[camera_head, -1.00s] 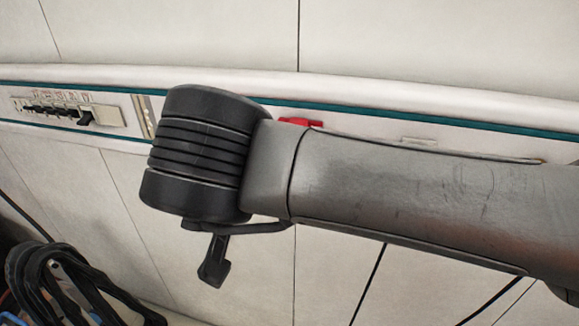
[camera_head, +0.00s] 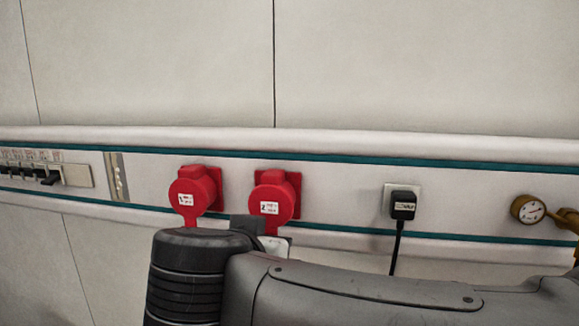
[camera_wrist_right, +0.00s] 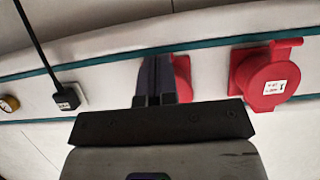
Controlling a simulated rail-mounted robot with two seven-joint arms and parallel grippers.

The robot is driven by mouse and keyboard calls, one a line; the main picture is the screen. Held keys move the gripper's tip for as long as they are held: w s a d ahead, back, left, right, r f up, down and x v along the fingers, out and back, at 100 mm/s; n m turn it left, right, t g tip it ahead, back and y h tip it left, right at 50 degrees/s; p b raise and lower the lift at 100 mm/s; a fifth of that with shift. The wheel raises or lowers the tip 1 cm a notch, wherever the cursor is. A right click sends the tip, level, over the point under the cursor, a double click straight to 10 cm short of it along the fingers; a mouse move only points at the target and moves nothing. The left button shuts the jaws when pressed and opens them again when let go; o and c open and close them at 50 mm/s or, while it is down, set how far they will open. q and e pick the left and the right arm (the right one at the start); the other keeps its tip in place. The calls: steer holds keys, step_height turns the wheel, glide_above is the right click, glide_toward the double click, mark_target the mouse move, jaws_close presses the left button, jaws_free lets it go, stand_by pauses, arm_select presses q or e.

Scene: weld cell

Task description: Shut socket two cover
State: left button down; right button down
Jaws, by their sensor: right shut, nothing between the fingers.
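Socket two (camera_head: 288,199) is a red wall socket with a round red cover (camera_head: 270,206) bearing a white label marked 2. The cover faces out and appears to lie over the socket front. My right gripper (camera_wrist_right: 155,65) is shut and empty. In the right wrist view its fingers stand in front of socket two (camera_wrist_right: 182,75) and hide most of it. My left gripper is not in view.
Socket one (camera_head: 192,198), also red with its round cover over the front, is just left of socket two. A black plug with a cable (camera_head: 403,206) and a brass gauge (camera_head: 528,209) are to the right. A switch panel (camera_head: 50,172) is at far left.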

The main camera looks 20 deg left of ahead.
steer(key=shift+w+a+f, duration=0.1)
steer(key=shift+w+f, duration=0.1)
steer(key=shift+w, duration=0.2)
steer(key=shift+w, duration=0.1)
steer(key=shift+r, duration=0.15)
stand_by(0.4)
steer(key=shift+r+p, duration=0.5)
steer(key=shift+r, duration=0.15)
